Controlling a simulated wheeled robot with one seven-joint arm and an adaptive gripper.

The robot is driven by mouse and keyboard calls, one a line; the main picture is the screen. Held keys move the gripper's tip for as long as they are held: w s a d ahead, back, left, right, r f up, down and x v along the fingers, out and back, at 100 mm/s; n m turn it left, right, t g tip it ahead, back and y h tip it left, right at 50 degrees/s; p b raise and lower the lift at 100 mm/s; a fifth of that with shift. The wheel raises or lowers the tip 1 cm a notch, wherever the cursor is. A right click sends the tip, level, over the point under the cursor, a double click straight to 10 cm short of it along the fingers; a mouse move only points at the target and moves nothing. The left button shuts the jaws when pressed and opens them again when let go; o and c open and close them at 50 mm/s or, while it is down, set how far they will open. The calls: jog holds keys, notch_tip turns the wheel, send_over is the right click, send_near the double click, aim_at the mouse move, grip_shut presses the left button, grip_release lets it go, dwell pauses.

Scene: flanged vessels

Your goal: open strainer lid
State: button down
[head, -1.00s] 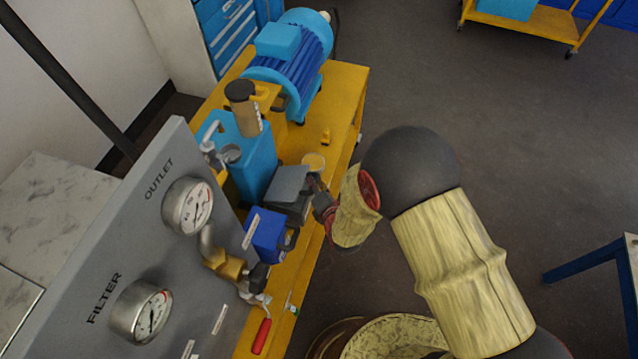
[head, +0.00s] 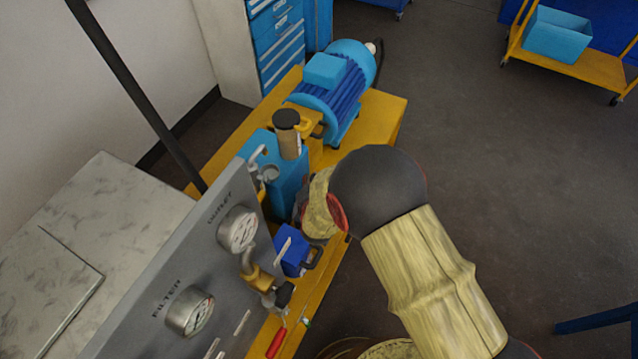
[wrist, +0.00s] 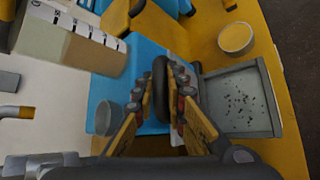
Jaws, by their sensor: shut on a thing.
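My gripper (wrist: 163,96) is shut on a dark rounded handle (wrist: 159,68), which shows between its yellow-padded fingers in the wrist view. I take this to be the strainer lid's handle; the lid plate itself is mostly hidden by the fingers. Just right of the fingers is a grey square strainer box (wrist: 240,98). Its top looks open, with dark specks on the light surface inside. In the head view my wrist and its yellow cover hide the fingers, the lid and most of the strainer.
A blue tank (head: 290,180) with a brown-bodied, black-capped filter (head: 288,135) stands beside the strainer. A blue motor (head: 335,85) is behind. The grey gauge panel (head: 205,265) is close on the left. A yellow cup (wrist: 236,39) sits near the box.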

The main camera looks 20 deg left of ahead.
jog(key=shift+w+a+r+p, duration=0.1)
jog(key=shift+a+r+p, duration=0.3)
jog(key=shift+a, duration=0.25)
jog(key=shift+a+f+n+h+p, duration=0.15)
jog(key=shift+a+n+h+p, duration=0.25)
jog(key=shift+a+p, duration=0.45)
jog(key=shift+f, duration=0.1)
jog(key=c, duration=1.9)
grip_release()
jog(key=shift+o, duration=0.5)
jog(key=v, duration=1.2)
jog(key=shift+w, duration=0.15)
